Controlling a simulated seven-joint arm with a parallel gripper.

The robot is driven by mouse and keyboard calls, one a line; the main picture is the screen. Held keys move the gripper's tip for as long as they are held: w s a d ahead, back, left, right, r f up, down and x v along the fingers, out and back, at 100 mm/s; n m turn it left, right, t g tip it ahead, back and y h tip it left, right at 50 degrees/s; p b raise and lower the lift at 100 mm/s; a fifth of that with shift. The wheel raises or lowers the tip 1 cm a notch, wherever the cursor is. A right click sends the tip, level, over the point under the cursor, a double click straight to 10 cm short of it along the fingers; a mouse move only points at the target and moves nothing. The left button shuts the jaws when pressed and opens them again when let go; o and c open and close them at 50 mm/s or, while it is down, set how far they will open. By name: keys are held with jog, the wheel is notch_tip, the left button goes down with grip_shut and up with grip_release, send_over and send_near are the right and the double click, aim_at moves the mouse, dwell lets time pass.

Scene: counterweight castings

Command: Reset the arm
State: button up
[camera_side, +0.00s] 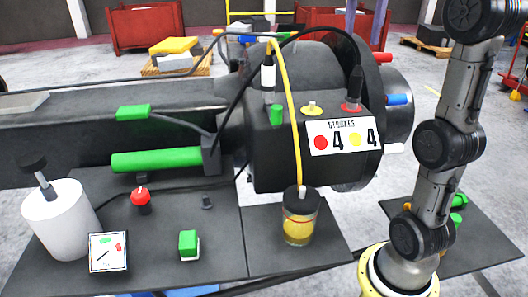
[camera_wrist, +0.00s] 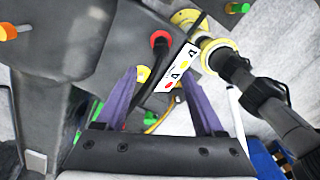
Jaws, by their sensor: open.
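My gripper (camera_wrist: 164,76) shows in the wrist view with its two purple fingers spread wide apart. Nothing is between the fingers that I can see as held. The fingers point at the dark machine (camera_wrist: 60,70), with the white "strokes 4 4" sign (camera_wrist: 178,68) beyond the fingertips. In the side view, my grey arm rises at the right, and a purple piece, probably a finger, shows at the top edge above the machine (camera_side: 285,165). The rest of my gripper is out of that picture.
On the machine are a red cable plug (camera_side: 351,103) and a black one with a white band (camera_side: 268,75). A yellow tube runs into a jar (camera_side: 300,216). A white canister (camera_side: 60,220), red knob (camera_side: 140,196) and green button (camera_side: 188,243) stand on the front plate.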

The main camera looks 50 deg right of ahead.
jog(key=s+a+f+n+t, duration=0.1)
jog(key=s+a+f, duration=0.15)
jog(key=a, duration=0.35)
jog(key=s+a+f, duration=0.1)
jog(key=s+a, duration=0.2)
jog(key=a, duration=0.3)
jog(key=s+a+f+m+t, duration=0.1)
jog(key=a+f+m+t, duration=0.1)
jog(key=f+m, duration=0.5)
jog(key=a+f+m+t, duration=0.2)
jog(key=f+m, duration=0.6)
jog(key=f, duration=0.4)
jog(key=shift+s+a+f, duration=0.2)
jog(key=shift+s+a, duration=0.15)
jog(key=shift+a, duration=0.45)
